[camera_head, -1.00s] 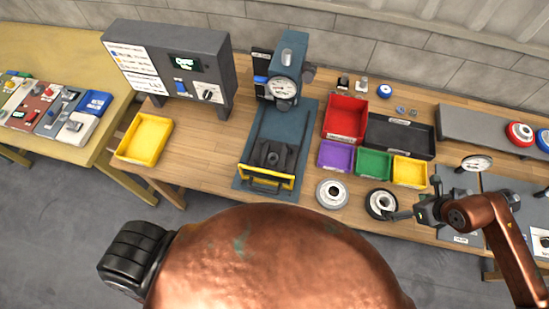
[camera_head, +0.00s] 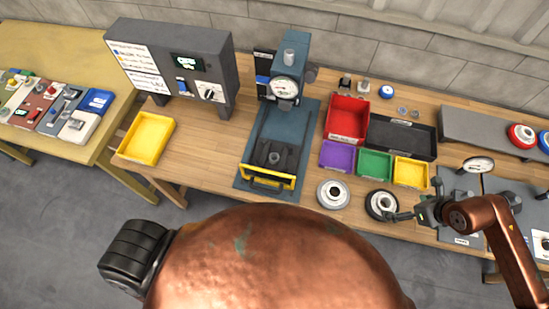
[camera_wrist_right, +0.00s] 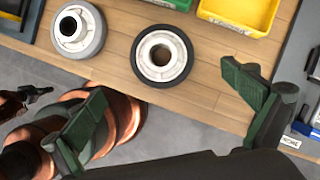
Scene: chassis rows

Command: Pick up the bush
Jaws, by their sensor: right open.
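I cannot tell for certain which part is the bush. Small metal parts (camera_head: 402,110) lie behind the black tray, and a small blue cup (camera_head: 386,91) stands near them. A grey-rimmed wheel-like part (camera_head: 333,194) and a black-rimmed one (camera_head: 381,204) lie flat at the bench's front edge. Both also show in the right wrist view, the grey one (camera_wrist_right: 92,38) left of the black one (camera_wrist_right: 178,38). My right gripper (camera_head: 400,216) is open and empty beside the black-rimmed part. Its spread fingers (camera_wrist_right: 164,95) are apart from both parts. My left gripper is not in view.
A press (camera_head: 285,55) stands at the bench's middle. Red (camera_head: 349,105), purple (camera_head: 330,164), green (camera_head: 364,176) and yellow (camera_head: 424,162) bins and a black tray (camera_head: 432,148) sit right of it. A grey control box (camera_head: 222,65) stands left.

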